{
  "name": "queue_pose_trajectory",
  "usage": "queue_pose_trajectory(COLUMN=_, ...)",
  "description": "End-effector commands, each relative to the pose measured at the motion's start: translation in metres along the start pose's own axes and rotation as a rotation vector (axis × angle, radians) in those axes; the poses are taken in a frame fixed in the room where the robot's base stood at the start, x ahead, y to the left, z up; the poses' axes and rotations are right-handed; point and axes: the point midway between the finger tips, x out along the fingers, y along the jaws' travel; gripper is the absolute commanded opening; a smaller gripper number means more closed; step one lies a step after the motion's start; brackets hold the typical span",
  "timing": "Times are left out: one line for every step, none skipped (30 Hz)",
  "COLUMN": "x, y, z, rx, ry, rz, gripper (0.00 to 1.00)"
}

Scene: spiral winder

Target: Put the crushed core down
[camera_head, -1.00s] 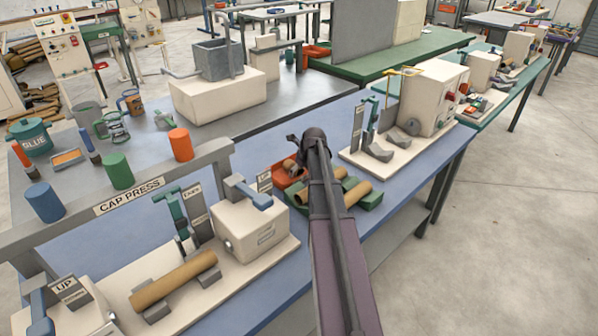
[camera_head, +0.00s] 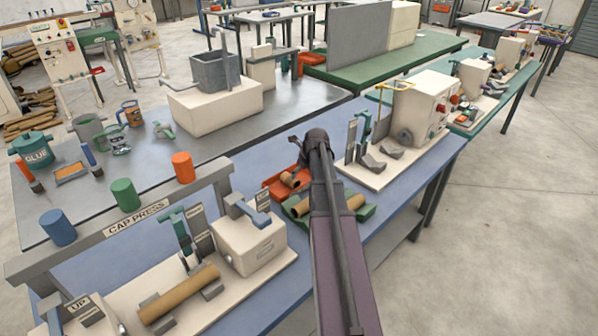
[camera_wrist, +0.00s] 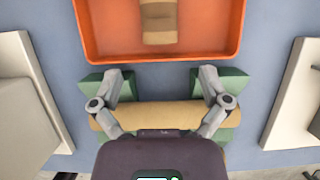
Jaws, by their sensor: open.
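A short tan core (camera_wrist: 158,22) with a darker, pinched-looking band lies in the orange tray (camera_wrist: 232,52) in the wrist view. Its upper end is cut off by the picture edge. My gripper (camera_wrist: 162,80) is open, its two fingers wide apart and empty, on the near side of the tray and apart from that core. In the head view the orange tray (camera_head: 271,192) shows to the left of my arm with a tan core (camera_head: 291,181) in it, partly hidden. The fingers are not clear there.
A long tan core (camera_wrist: 150,115) lies across green supports (camera_wrist: 237,84) below my gripper. Pale machine bases stand at both sides.

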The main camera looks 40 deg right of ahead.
Motion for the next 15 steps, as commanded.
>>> queue_pose_trajectory(x=-0.009, y=0.0, z=0.001, rx=0.0, ry=0.0, rz=0.0, gripper=0.96)
queue_pose_trajectory(x=-0.012, y=0.0, z=0.001, rx=0.001, ry=0.0, rz=0.0, gripper=0.96)
queue_pose_trajectory(x=-0.016, y=0.0, z=0.001, rx=0.001, ry=0.0, rz=0.0, gripper=0.96)
queue_pose_trajectory(x=-0.018, y=0.0, z=0.001, rx=0.001, ry=0.0, rz=0.0, gripper=0.96)
queue_pose_trajectory(x=-0.021, y=0.0, z=0.001, rx=0.001, ry=0.0, rz=0.0, gripper=0.96)
queue_pose_trajectory(x=-0.024, y=0.0, z=0.001, rx=0.001, ry=0.0, rz=0.0, gripper=0.96)
queue_pose_trajectory(x=-0.026, y=0.0, z=0.001, rx=0.001, ry=0.0, rz=0.0, gripper=0.96)
queue_pose_trajectory(x=-0.029, y=0.0, z=0.001, rx=0.001, ry=0.0, rz=0.0, gripper=0.96)
queue_pose_trajectory(x=-0.031, y=0.0, z=0.001, rx=0.001, ry=0.0, rz=0.0, gripper=0.96)
queue_pose_trajectory(x=-0.033, y=0.0, z=0.001, rx=0.001, ry=0.0, rz=0.0, gripper=0.96)
queue_pose_trajectory(x=-0.035, y=0.0, z=0.001, rx=0.001, ry=0.0, rz=0.0, gripper=0.96)
queue_pose_trajectory(x=-0.037, y=0.0, z=0.001, rx=0.001, ry=0.0, rz=0.0, gripper=0.96)
queue_pose_trajectory(x=-0.038, y=0.0, z=0.001, rx=0.001, ry=0.0, rz=0.0, gripper=0.96)
queue_pose_trajectory(x=-0.039, y=0.0, z=0.0, rx=0.001, ry=0.0, rz=0.0, gripper=0.96)
queue_pose_trajectory(x=-0.04, y=0.0, z=0.0, rx=0.001, ry=0.0, rz=0.0, gripper=0.96)
